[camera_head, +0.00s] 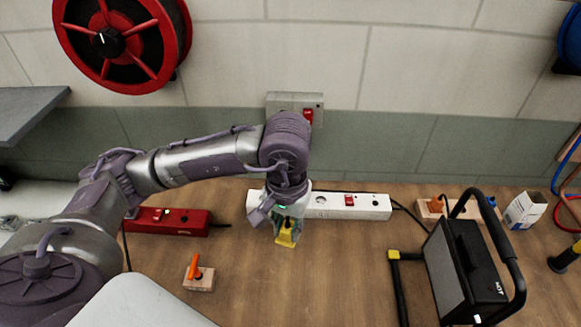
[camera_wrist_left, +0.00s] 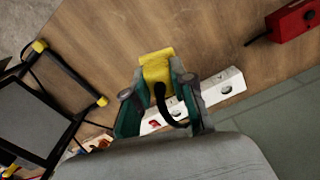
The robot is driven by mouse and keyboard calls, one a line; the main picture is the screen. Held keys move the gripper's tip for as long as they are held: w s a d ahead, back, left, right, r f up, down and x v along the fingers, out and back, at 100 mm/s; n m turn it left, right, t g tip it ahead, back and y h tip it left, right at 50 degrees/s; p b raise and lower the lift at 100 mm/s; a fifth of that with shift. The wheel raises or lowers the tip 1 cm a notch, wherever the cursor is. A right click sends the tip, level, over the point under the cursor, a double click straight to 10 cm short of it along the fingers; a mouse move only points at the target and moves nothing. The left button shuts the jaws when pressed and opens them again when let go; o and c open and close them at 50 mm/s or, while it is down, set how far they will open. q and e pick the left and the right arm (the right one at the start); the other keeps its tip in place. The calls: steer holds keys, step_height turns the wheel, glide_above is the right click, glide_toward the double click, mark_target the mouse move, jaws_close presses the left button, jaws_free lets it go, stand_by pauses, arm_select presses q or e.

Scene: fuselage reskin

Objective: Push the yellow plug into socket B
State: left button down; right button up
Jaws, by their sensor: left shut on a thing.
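The yellow plug (camera_head: 286,236) is between the fingers of my left gripper (camera_head: 285,222), above the wooden bench in front of the white power strip (camera_head: 375,206). In the left wrist view, the plug (camera_wrist_left: 157,70) sits between the two fingers of the gripper (camera_wrist_left: 158,92), with a black cord looping from it. The white strip has sockets and a red switch; my gripper hides part of it. The strip also shows behind the fingers in the wrist view (camera_wrist_left: 222,86). I cannot read a letter B on any socket. My right gripper is not in view.
A red power strip (camera_head: 168,222) lies to the left. A wooden block with an orange plug (camera_head: 198,280) stands at the front left. A work light (camera_head: 468,268) and a small white box (camera_head: 525,209) stand at the right. The bench between block and lamp is mostly clear.

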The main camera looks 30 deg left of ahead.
arm_select(q)
steer(key=w+a+f+m+p, duration=0.1)
steer(key=w+a+f+m, duration=0.2)
steer(key=w+m, duration=0.6)
steer(key=w+a+f+m+p, duration=0.1)
steer(key=w+a+f+m, duration=0.2)
steer(key=w+a+m, duration=0.3)
steer(key=w+m, duration=0.4)
steer(key=m, duration=0.1)
steer(key=shift+m, duration=0.3)
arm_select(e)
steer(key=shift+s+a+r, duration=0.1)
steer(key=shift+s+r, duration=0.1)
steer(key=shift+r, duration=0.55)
arm_select(q)
steer(key=shift+f, duration=0.1)
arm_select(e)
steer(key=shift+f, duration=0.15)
arm_select(q)
steer(key=shift+f+b, duration=1.85)
steer(key=shift+f, duration=0.5)
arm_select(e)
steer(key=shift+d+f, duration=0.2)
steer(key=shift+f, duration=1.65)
